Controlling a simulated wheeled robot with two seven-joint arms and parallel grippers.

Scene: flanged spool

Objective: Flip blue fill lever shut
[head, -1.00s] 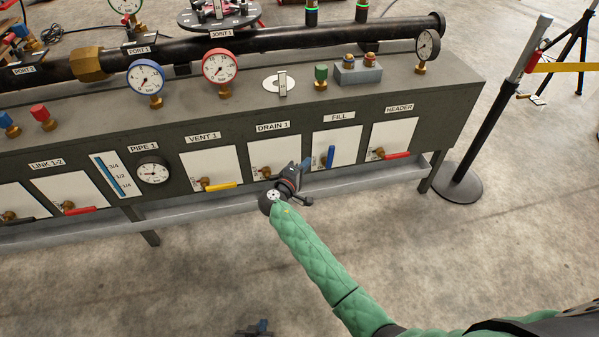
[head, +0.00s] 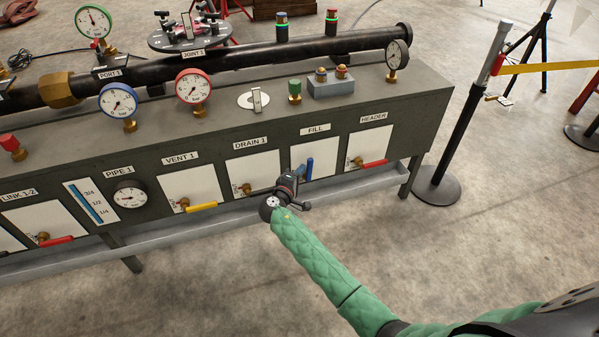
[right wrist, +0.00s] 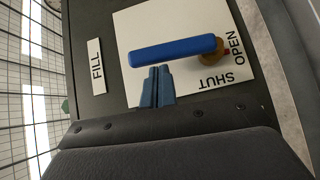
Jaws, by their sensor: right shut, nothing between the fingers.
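The blue fill lever (head: 309,169) stands upright on the white plate under the FILL label (head: 315,129). In the right wrist view the blue lever (right wrist: 172,51) lies across the picture, with its brass pivot (right wrist: 213,53) near the OPEN and SHUT lettering. My right gripper (head: 298,171) is shut and empty, just left of the lever in the head view. In the right wrist view its blue-grey fingertips (right wrist: 158,72) are close beside the lever's handle; I cannot tell whether they touch it. My left gripper is not in view.
The red header lever (head: 374,163) is right of the fill plate, and the drain plate (head: 252,172) is left. A grey trough (head: 350,184) runs below the panel. A black barrier post (head: 455,130) stands beyond the bench's right end.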

